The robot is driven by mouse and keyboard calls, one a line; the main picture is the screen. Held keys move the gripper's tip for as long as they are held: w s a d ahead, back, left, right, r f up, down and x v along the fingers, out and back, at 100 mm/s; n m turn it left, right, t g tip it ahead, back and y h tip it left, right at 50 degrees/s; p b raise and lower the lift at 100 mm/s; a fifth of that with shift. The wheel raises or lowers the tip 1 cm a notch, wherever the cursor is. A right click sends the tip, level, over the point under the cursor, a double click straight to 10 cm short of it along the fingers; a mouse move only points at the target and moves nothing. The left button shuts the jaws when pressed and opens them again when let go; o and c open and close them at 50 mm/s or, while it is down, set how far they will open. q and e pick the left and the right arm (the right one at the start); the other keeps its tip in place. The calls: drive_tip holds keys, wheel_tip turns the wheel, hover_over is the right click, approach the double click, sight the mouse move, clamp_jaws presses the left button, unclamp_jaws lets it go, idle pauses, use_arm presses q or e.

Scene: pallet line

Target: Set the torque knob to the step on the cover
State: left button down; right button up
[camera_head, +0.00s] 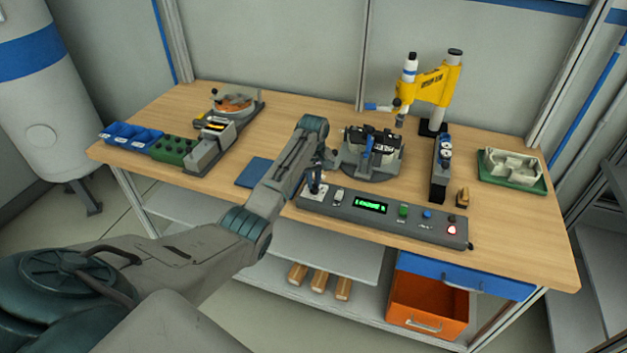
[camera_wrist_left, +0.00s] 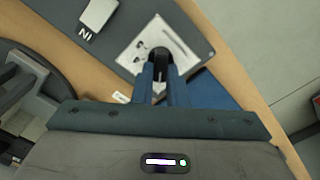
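The torque knob is a small black knob (camera_wrist_left: 160,55) on a white plate (camera_wrist_left: 140,45) at the left end of the grey control panel (camera_head: 375,212). My left gripper (camera_head: 316,186) points down at this plate. In the left wrist view its two blue fingers (camera_wrist_left: 160,76) stand on both sides of the knob, close against it and seemingly shut on it. The knob's setting is hidden by the fingers. The black cover (camera_head: 374,139) with white lettering sits on a round grey fixture behind the panel; the lettering is too small to read surely. My right gripper is not in view.
The panel has a green-lit display (camera_head: 370,203), a white switch (camera_wrist_left: 99,14), green and blue buttons and a red lamp (camera_head: 451,230). A yellow press (camera_head: 433,85), a dark upright unit (camera_head: 441,170) and a green tray (camera_head: 512,182) stand to the right.

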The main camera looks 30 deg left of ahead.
use_arm(q)
drive_tip(key=shift+w+r+m+p, duration=0.1)
drive_tip(key=shift+r+m+p, duration=0.1)
drive_tip(key=shift+m+p, duration=1.1)
drive_tip(key=shift+d+f+m+p, duration=0.15)
drive_tip(key=shift+m+p, duration=0.55)
drive_tip(key=shift+m, duration=1.8)
drive_tip(key=shift+w, duration=0.1)
drive_tip(key=c, duration=1.4)
unclamp_jaws()
drive_tip(key=shift+c, duration=0.2)
